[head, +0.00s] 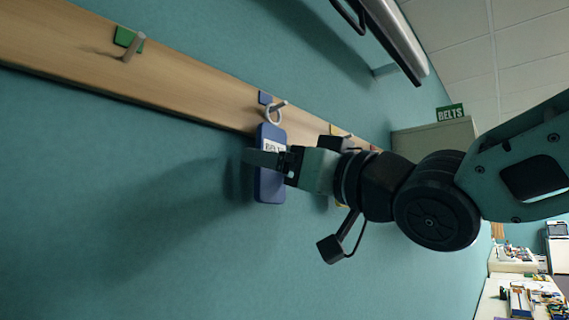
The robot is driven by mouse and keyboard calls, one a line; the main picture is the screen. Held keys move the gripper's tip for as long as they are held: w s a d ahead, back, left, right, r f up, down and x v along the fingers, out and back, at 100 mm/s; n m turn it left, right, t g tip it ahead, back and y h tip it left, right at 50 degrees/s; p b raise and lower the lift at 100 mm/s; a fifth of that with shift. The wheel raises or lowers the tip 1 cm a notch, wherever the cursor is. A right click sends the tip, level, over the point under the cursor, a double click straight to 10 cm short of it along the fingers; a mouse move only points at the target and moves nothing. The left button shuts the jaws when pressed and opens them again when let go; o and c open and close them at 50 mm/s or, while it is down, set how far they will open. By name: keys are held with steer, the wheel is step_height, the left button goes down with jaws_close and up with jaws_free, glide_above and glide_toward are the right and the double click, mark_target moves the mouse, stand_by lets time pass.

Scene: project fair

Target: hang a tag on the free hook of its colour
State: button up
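A blue tag (270,188) with a white label and a white ring (272,115) hangs upright in the picture, at the hook (280,105) beside a blue patch (264,97) on the wooden rail. The ring overlaps this hook; I cannot tell whether it is around it or just in front. My gripper (262,158) comes in from the right.
The wooden rail (190,88) runs across the teal wall. A hook (134,47) by a green patch (128,39) is bare. Yellow and red pieces show partly behind my gripper. A BELTS sign (450,112) stands on a cabinet (430,139). Cluttered tables are at lower right.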

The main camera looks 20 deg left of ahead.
stand_by(0.3)
steer(key=p+v, duration=0.2)
steer(key=v, duration=1.5)
steer(key=shift+d, duration=0.15)
steer(key=shift+s+f, duration=0.1)
steer(key=shift+f, duration=0.05)
